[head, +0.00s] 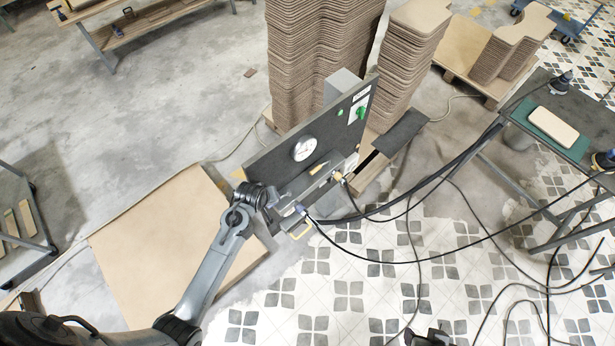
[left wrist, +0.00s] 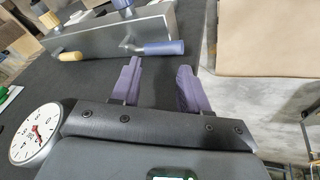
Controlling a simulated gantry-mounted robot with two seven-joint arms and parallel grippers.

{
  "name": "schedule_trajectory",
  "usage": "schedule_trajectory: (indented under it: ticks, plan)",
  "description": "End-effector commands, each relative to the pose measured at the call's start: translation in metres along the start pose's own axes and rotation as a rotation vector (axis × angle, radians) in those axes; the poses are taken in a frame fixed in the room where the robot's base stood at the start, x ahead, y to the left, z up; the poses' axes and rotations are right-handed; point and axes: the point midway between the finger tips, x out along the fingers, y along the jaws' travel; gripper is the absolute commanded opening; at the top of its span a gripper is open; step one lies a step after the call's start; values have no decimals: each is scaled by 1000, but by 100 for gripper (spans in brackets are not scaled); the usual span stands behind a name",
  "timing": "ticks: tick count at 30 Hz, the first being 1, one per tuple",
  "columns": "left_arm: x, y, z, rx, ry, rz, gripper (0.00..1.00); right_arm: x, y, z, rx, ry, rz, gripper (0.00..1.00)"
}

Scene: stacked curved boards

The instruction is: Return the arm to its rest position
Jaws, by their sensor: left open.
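My left arm reaches in from the lower left of the head view. My left gripper (head: 292,212) is at the front of a dark machine panel (head: 272,158), partly hidden by its own wrist. In the left wrist view my left gripper (left wrist: 157,75) has its two purple fingers apart, with nothing between them. A grey metal bar with a blue-grey handle (left wrist: 163,48) and a yellow handle (left wrist: 70,56) lies just beyond the fingertips, apart from them. My right gripper does not show in either view.
A round white gauge (head: 305,149) sits on the panel. Tall stacks of curved boards (head: 405,70) stand behind it. A flat tan board (head: 150,235) lies on the floor at left. Black cables (head: 450,155) run right to a table (head: 560,110).

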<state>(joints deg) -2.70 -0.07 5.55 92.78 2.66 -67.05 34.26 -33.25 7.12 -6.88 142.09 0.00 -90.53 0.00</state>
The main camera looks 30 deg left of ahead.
Motion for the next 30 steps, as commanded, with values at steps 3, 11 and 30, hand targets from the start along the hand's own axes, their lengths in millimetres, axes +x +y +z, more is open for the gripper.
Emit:
schedule_trajectory:
  ticks: [3, 11, 30]
  plan:
    - [-1, 0, 1, 5, -1, 0, 45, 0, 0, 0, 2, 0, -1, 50]
    - [-41, -11, 28, 198, -12, -8, 45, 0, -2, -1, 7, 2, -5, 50]
    - [-219, -35, 140, 896, -109, 51, 45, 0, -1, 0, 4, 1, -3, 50]
